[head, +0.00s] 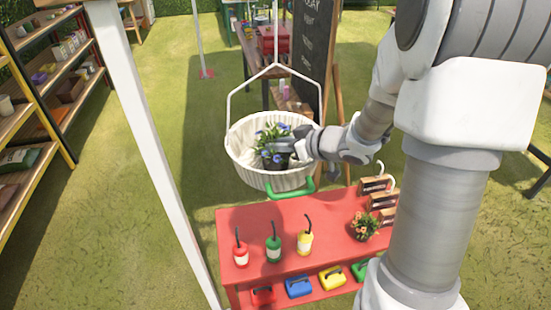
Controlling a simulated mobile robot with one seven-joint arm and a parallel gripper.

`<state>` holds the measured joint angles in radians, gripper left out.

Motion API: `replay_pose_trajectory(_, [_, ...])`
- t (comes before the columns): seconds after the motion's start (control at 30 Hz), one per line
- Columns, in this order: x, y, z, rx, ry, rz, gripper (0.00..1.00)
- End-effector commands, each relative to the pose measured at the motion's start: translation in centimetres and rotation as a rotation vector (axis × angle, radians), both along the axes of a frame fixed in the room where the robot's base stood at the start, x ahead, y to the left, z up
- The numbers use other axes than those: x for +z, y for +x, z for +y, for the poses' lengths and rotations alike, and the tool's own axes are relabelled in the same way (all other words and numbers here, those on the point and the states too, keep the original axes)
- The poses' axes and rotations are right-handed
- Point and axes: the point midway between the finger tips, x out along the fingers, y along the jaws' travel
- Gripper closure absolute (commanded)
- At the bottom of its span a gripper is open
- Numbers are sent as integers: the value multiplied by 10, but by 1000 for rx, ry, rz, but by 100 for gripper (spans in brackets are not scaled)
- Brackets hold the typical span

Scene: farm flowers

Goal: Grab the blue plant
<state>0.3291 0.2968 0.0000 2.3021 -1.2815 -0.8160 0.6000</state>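The blue plant (270,133), with blue-violet flowers, green leaves and a dark pot, is inside a white hanging basket (241,160). My gripper (284,149) reaches in from the right, over the basket's right rim, with its dark fingers at the plant's right side. The fingers overlap the pot and leaves in this view. I cannot tell whether they touch the plant or are closed on it.
A red table (240,222) stands below the basket, holding red, green and yellow bottles (273,248), an orange-flowered plant (364,225) and small boxes (375,186). A white post (150,150) stands left. A chalkboard (308,45) is behind. Shelves (50,90) line the left.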

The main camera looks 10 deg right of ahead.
Motion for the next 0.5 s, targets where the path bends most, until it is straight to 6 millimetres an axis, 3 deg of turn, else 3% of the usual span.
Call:
replay_pose_trajectory(0.37, [-6, 10, 6, -2, -1, -1, 76])
replay_pose_trajectory(0.5, [-6, 9, 6, -2, -1, -1, 100])
